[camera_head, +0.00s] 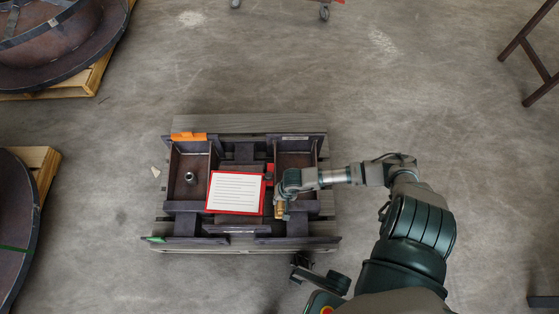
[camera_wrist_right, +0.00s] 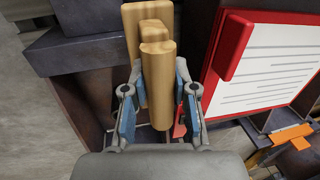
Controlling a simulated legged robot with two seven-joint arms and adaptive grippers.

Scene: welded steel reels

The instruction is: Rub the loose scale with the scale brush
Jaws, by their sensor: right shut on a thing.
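My right gripper (camera_head: 281,205) is over the right part of the dark steel frame (camera_head: 186,207). In the right wrist view its two fingers (camera_wrist_right: 157,105) are shut on the scale brush (camera_wrist_right: 157,75), a tan block-like thing with a wooden look. The brush shows as a small tan piece (camera_head: 280,210) under the gripper in the head view. Its working face is hidden, and I cannot tell whether it touches the steel. I cannot make out the loose scale as a separate thing.
A red-bordered white sheet (camera_head: 236,192) lies on the frame beside the gripper. An orange piece (camera_head: 188,137) is at the back-left edge. A small round metal part (camera_head: 190,178) sits in the left compartment. Large reels (camera_head: 45,45) are at left. Open concrete floor surrounds the pallet (camera_head: 225,123).

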